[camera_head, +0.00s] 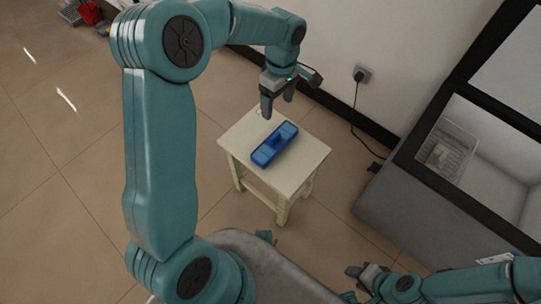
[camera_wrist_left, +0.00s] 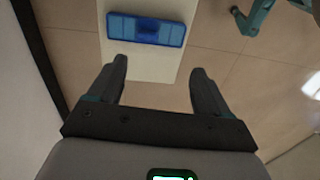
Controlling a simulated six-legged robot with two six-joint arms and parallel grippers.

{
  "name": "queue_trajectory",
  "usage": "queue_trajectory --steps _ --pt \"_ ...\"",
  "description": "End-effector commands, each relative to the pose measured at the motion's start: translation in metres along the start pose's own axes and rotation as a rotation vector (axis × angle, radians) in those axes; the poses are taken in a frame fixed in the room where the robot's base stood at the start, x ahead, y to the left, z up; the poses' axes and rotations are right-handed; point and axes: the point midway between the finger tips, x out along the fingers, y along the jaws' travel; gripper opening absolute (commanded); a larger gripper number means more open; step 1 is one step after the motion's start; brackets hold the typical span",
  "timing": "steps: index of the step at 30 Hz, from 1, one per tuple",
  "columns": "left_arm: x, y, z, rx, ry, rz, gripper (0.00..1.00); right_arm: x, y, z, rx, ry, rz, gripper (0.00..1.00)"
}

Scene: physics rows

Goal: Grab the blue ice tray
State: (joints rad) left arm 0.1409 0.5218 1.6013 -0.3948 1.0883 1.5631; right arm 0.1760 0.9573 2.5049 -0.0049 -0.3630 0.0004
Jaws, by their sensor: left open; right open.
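The blue ice tray (camera_head: 275,144) lies on a small cream-coloured stool (camera_head: 238,137). In the left wrist view the tray (camera_wrist_left: 122,26) lies crosswise near the top, ahead of my fingers and a little left of centre. My left gripper (camera_head: 278,108) is open and empty, above the stool's far edge and apart from the tray; it also shows in the left wrist view (camera_wrist_left: 160,80). My right gripper (camera_head: 362,284) is at the lower right of the head view, open, with no object visible in it, far from the tray.
A wall with a socket and black cable (camera_head: 361,75) stands behind the stool. A grey cabinet (camera_head: 420,205) with a dark-framed opening is on the right, a white basket (camera_head: 450,150) inside. The tiled floor left of the stool is clear.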

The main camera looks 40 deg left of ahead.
Motion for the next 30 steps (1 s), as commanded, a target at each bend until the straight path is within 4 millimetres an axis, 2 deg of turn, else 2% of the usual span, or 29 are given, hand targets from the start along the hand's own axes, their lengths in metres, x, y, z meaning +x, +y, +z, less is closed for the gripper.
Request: queue_trajectory --steps 1,6,9,14,16,24,30 --pt "0.016 0.006 -0.003 -0.005 0.006 0.024 0.79 0.024 0.009 -0.001 0.0 0.0 0.0 0.43" --pt "0.03 0.014 -0.007 -0.009 0.014 0.068 0.79 0.054 0.02 -0.001 0.0 0.0 0.0 0.43" --pt "0.038 0.015 -0.007 -0.008 0.016 0.079 0.79 0.066 0.024 -0.001 0.0 0.0 0.0 0.43" --pt "0.049 0.017 -0.006 -0.005 0.016 0.08 0.79 0.075 0.027 -0.002 0.0 0.0 0.0 0.43" --pt "0.06 0.018 -0.006 -0.005 0.016 0.079 0.79 0.078 0.028 -0.002 0.0 0.0 0.0 0.43" --pt "0.124 0.022 -0.007 -0.007 0.015 0.077 0.79 0.098 0.037 -0.004 0.005 0.006 0.001 0.43" --pt "0.15 0.024 -0.007 -0.009 0.015 0.079 0.79 0.104 0.041 -0.007 0.012 0.012 0.001 0.43"
